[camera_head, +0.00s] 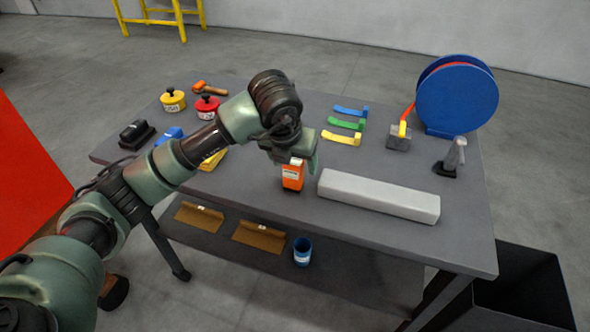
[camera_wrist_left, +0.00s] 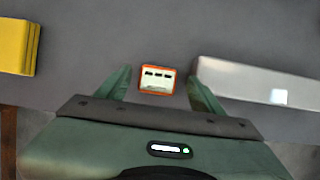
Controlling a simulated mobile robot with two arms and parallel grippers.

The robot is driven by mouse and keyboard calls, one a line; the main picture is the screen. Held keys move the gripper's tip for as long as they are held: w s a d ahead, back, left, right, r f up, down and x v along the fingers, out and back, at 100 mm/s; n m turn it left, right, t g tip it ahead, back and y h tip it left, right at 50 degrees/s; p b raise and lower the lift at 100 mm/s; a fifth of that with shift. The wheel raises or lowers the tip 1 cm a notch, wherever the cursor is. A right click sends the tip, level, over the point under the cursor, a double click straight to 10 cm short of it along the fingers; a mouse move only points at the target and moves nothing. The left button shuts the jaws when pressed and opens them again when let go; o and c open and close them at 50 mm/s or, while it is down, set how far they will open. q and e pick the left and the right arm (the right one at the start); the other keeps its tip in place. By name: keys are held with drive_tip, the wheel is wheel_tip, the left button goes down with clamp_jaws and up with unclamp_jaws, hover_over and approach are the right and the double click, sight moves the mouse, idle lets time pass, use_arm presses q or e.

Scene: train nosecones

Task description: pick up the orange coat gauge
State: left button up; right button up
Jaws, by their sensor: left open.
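The orange coat gauge (camera_head: 292,176) stands on the grey table near its front edge, in the middle of the head view. It has a pale label on its face. In the left wrist view the gauge (camera_wrist_left: 157,79) is seen from above, with a pale top and orange rim. My left gripper (camera_head: 300,160) is right above and behind the gauge in the head view. In the left wrist view its two green fingers (camera_wrist_left: 158,84) are open, one on each side of the gauge, with a gap on both sides. My right gripper is not in view.
A long light-grey bar (camera_head: 378,195) lies just right of the gauge; it is close to the right finger in the left wrist view (camera_wrist_left: 255,82). Yellow pads (camera_head: 212,160) lie to the left. Coloured brackets (camera_head: 342,138) and a blue reel (camera_head: 457,97) are farther back.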

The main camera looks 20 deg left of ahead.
sight(295, 171)
use_arm(q)
drive_tip(key=shift+f, duration=0.45)
drive_tip(key=p+x, duration=0.1)
drive_tip(key=x, duration=0.2)
drive_tip(key=shift+w+a+f, duration=0.1)
drive_tip(key=shift+a+f, duration=0.1)
drive_tip(key=shift+f, duration=0.2)
drive_tip(key=shift+w+f+p, duration=0.25)
drive_tip(key=shift+f+p, duration=0.05)
drive_tip(key=shift+f, duration=0.2)
drive_tip(key=c, duration=1.4)
clamp_jaws()
use_arm(e)
drive_tip(key=shift+w+r, duration=0.25)
drive_tip(key=shift+r, duration=0.65)
use_arm(q)
drive_tip(key=shift+r, duration=0.2)
use_arm(e)
drive_tip(key=shift+a, duration=0.1)
